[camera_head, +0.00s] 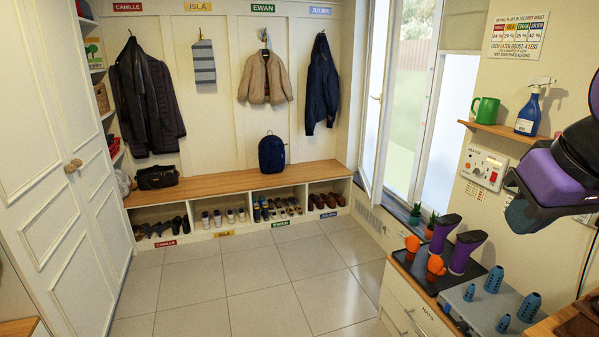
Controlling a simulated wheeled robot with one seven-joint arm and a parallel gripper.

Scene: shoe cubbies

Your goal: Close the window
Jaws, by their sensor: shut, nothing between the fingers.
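The window (376,95) stands at the right of the back corner, above a low sill. Its white-framed sash is swung inward into the room, with a small handle on its edge. The opening beside it shows greenery and a fence outside. A frosted pane (451,130) fills the part to the right. My gripper (520,213), below my purple and black arm, is at the right edge of the view. It is shut and empty, well apart from the sash. Its fingertips show only partly.
A green mug (485,110) and blue spray bottle (528,112) stand on a wall shelf near my arm. Small potted plants (415,211) stand on the sill below the window. The tiled floor (255,275) is clear.

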